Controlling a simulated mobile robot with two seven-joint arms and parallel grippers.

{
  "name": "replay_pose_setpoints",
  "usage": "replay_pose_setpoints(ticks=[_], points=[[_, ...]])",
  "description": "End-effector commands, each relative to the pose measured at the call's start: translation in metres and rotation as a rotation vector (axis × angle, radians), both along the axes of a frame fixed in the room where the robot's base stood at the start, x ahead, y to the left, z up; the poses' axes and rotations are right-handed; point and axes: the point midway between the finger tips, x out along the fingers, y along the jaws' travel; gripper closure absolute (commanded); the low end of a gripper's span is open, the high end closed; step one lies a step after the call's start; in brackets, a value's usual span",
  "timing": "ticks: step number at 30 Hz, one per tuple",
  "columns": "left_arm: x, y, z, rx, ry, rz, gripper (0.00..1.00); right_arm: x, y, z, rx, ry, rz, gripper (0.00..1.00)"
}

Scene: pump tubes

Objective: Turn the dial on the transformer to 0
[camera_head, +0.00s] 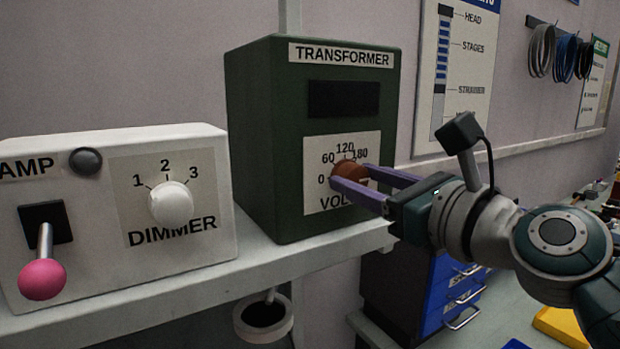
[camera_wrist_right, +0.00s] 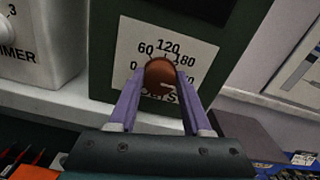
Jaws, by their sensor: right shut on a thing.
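The dark green transformer (camera_head: 265,150) stands on a pale shelf, with a dark blank display above its dial. Its brown-orange dial (camera_head: 347,171) sits on a white scale marked 0, 60, 120, 180 and more that is partly hidden. My right gripper (camera_head: 350,178) has its purple fingers on either side of the dial and is shut on it. In the right wrist view the dial (camera_wrist_right: 161,74) is between the fingertips. A light mark shows on its lower right; I cannot tell for certain which number it points to. My left gripper is not in view.
Left of the transformer is a white box (camera_head: 110,255) with a dimmer knob (camera_head: 171,203) and a pink-tipped lever (camera_head: 42,279). Below right are blue drawers (camera_head: 455,290). A wall chart (camera_head: 465,65) and hanging cable coils (camera_head: 565,55) are behind my right arm.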

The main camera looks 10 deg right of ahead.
Motion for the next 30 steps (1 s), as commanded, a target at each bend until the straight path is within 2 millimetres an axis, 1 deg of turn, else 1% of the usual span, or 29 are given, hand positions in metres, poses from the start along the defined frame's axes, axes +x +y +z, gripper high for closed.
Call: replay_pose_setpoints(ticks=[1,3,11,17,23,30], points=[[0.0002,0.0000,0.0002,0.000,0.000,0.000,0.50,-0.0001,-0.0001,0.0000,0.000,0.000,0.000,0.92],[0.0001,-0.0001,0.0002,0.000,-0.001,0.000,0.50,-0.0001,-0.0001,0.0000,0.000,0.000,0.000,1.00],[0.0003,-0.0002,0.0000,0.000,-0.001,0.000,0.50,-0.0001,-0.0001,0.0001,-0.010,-0.004,0.000,1.00],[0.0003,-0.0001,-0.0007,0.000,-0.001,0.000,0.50,-0.0002,0.0003,0.0000,-0.072,-0.027,0.000,1.00],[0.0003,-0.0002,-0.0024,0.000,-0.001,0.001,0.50,-0.0003,0.0004,-0.0001,-0.205,-0.076,-0.001,1.00],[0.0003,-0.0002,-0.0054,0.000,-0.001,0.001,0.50,-0.0004,0.0012,-0.0004,-0.416,-0.153,0.000,1.00]])
